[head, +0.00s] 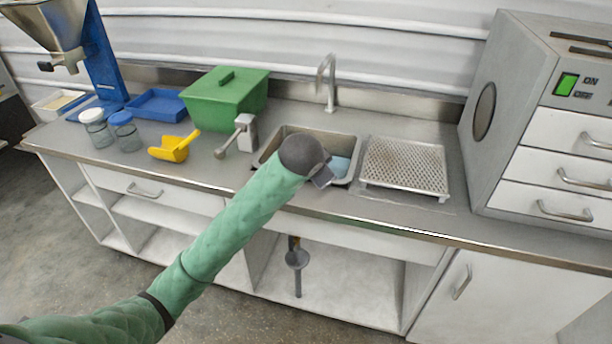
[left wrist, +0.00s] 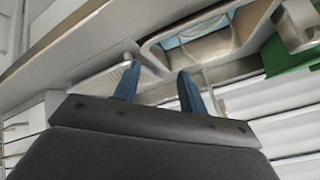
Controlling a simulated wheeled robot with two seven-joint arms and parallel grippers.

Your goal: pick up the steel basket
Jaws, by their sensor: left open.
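I cannot make out a separate steel basket for certain. A perforated steel rack (head: 405,165) with short legs stands on the counter right of the sink; it also shows in the left wrist view (left wrist: 104,82). My left gripper (head: 322,177) is over the front right part of the steel sink (head: 354,150), hiding part of its inside. Something pale blue lies in the sink. In the left wrist view the two fingers of my left gripper (left wrist: 157,86) are apart, with nothing between them. My right gripper is not in view.
A tap (head: 328,82) stands behind the sink. A grey metal fitting with a handle (head: 245,132), a green lidded box (head: 225,100), a yellow scoop (head: 174,148) and jars are left. A strip of counter in front is clear.

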